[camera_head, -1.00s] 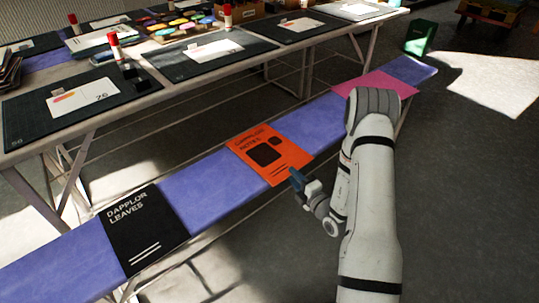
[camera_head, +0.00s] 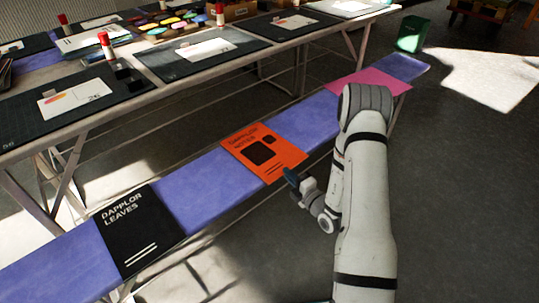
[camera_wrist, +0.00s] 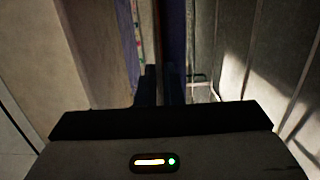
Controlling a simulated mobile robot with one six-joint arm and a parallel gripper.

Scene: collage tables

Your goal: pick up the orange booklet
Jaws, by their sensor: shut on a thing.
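The orange booklet (camera_head: 285,158), with dark print and dark squares on its cover, lies flat on the purple-covered bench (camera_head: 205,175). Its near right edge is at my gripper (camera_head: 290,176). My gripper reaches in from the right, low at the bench's front edge, and is shut on that edge of the booklet. In the wrist view the two dark fingers of my gripper (camera_wrist: 161,84) stand close together with a thin gap. The booklet is not clearly recognisable there. No clear space shows between booklet and bench.
A black booklet (camera_head: 136,228) lies on the bench to the left, and a pink sheet (camera_head: 372,83) lies to the right. A green bin (camera_head: 411,34) stands beyond the bench's far end. A long table with dark mats (camera_head: 203,54) runs behind. The floor in front is clear.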

